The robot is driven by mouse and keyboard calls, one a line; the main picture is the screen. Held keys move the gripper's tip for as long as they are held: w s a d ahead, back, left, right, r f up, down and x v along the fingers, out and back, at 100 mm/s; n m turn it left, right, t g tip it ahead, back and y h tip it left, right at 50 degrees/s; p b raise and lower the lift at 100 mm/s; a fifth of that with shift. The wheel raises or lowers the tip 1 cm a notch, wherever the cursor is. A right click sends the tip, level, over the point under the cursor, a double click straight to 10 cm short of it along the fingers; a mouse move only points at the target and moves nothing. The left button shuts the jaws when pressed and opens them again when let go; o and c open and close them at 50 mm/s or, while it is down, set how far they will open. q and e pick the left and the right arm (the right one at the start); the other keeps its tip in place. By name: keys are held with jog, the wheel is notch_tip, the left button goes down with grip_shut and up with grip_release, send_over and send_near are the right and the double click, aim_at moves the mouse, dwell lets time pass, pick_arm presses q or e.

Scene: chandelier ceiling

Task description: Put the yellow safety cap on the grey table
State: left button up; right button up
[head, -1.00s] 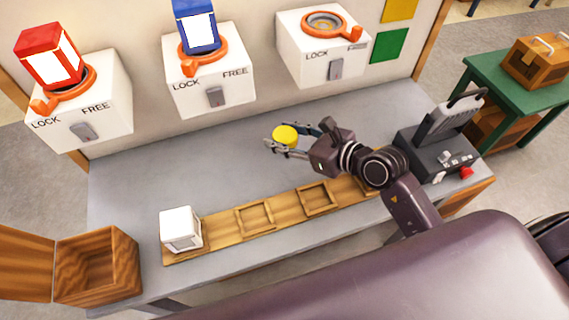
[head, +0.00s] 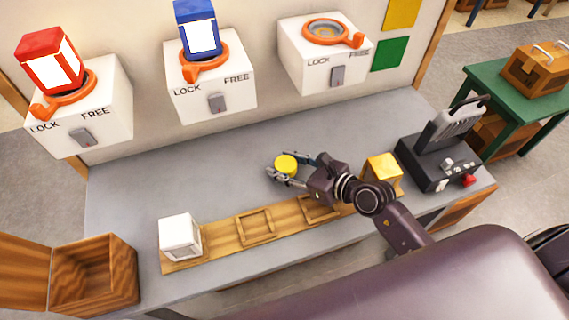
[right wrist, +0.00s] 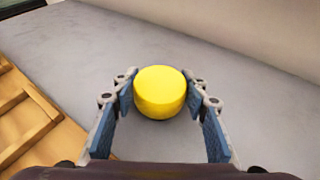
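The yellow safety cap (head: 286,165) is between the fingertips of my right gripper (head: 288,168), over the middle of the grey table (head: 230,160). In the right wrist view the cap (right wrist: 160,92) sits between the two blue finger pads of the gripper (right wrist: 160,95), which appear to touch its sides. The grey tabletop lies close beneath; I cannot tell whether the cap touches it. My left gripper is not in view.
A wooden strip with square frames (head: 256,227) runs along the front, with a white block (head: 181,237) and a yellow block (head: 382,169) on it. Three white lock stations (head: 210,95) stand behind. A dark lever device (head: 440,155) is right; an open wooden box (head: 108,275) is left.

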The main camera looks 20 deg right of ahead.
jog(key=o, duration=0.5)
jog(key=shift+c, duration=0.2)
jog(key=shift+r, duration=0.25)
jog(key=shift+s+d, duration=0.25)
jog(key=b+v, duration=0.1)
jog(key=v, duration=0.9)
jog(key=shift+s+d, duration=0.1)
jog(key=shift+s, duration=0.1)
jog(key=shift+s+d+r, duration=0.2)
jog(key=shift+s, duration=0.1)
